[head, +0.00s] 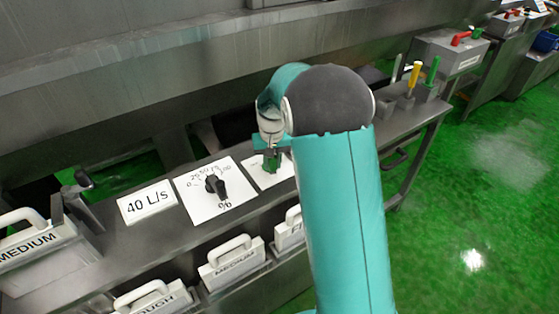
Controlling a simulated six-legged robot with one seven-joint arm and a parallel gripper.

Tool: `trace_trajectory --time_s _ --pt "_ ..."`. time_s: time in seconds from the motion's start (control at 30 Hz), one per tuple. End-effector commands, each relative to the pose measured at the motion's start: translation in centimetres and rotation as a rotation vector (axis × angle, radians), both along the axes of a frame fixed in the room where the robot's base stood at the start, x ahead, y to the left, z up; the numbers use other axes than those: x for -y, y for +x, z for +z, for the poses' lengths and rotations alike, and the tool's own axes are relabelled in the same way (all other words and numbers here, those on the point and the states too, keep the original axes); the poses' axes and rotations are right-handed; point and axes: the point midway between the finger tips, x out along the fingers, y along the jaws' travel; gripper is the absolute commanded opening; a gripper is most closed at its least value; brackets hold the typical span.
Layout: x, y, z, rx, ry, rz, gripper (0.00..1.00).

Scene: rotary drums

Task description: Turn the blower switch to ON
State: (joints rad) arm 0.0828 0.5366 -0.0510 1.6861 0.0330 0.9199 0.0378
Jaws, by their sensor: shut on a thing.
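A white label plate (286,173) lies on the grey console top, partly hidden by my arm. A small green switch (271,165) stands on it, and I take it to be the blower switch. My gripper (270,152) is directly above the plate and shut on the green switch. Any ON or OFF marking is hidden or too small to read, so I cannot tell which way the switch points.
Left of it is a black percent knob (215,186) on a white dial plate, then a "40 L/s" sign (146,201). Handled boxes (234,262) line the front edge. Yellow (412,80) and green (432,72) levers stand at right. Green floor (490,200) is open at right.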

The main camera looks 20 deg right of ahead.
Motion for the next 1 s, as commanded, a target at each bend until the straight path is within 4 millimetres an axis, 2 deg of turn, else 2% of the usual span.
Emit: trace_trajectory --time_s 0.13,0.5,1.0 --pt "-1.0 0.3 0.1 0.001 0.000 -0.109 0.00" --pt "-2.3 0.9 0.1 0.003 -0.001 -0.341 0.00" --pt "-2.4 1.1 0.1 0.003 0.000 -0.411 0.00"
